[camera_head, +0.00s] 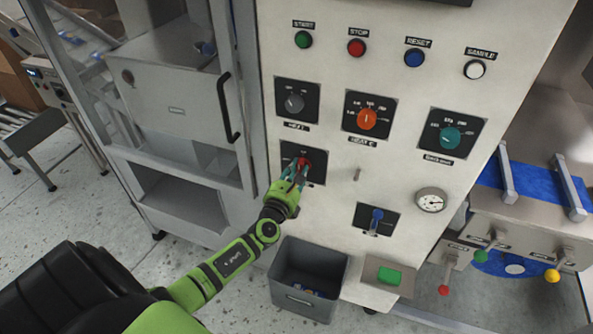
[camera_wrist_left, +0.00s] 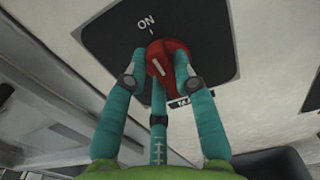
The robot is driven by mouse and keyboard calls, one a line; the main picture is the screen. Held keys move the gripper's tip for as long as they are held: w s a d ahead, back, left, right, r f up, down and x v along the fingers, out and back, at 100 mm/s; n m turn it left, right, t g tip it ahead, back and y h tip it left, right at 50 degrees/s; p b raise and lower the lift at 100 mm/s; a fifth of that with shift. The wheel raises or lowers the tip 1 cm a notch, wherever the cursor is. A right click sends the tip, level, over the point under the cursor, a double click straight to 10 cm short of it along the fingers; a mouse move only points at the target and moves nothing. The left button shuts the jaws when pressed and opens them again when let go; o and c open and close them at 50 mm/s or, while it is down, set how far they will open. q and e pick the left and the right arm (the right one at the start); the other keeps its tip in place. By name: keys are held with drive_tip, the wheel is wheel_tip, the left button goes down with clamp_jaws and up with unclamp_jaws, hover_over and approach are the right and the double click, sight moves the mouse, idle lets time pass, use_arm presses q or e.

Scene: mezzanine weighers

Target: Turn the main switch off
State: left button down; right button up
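The main switch is a red rotary knob (camera_wrist_left: 168,58) on a black plate (camera_wrist_left: 215,35), low on the left of the pale panel. In the head view the red knob (camera_head: 300,165) is partly covered by my fingers. My left gripper (camera_head: 290,180) has its teal fingers closed around the knob, one on each side and a third below, in the left wrist view (camera_wrist_left: 159,75). An "ON" mark with a tick shows above the knob. A white line on the knob's face lies roughly below that tick, slightly tilted. The label under the knob is mostly hidden. My right gripper is out of view.
Above the switch are a grey knob (camera_head: 294,103), an orange knob (camera_head: 367,119) and a teal knob (camera_head: 450,137). A blue lever (camera_head: 376,217) and a gauge (camera_head: 431,202) sit to the right. A grey bin (camera_head: 284,288) and a green button (camera_head: 389,276) are below.

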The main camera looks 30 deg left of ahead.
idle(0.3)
use_arm(q)
drive_tip(key=shift+f+n+b, duration=0.2)
drive_tip(key=shift+n+b, duration=1.05)
drive_tip(key=shift+n, duration=1.7)
drive_tip(key=shift+f+n+b, duration=0.15)
drive_tip(key=shift+n+b, duration=1.1)
drive_tip(key=shift+n, duration=1.75)
drive_tip(key=shift+f+n+b, duration=0.2)
drive_tip(key=shift+n+b, duration=1.05)
drive_tip(key=shift+n, duration=1.7)
drive_tip(key=c, duration=1)
unclamp_jaws()
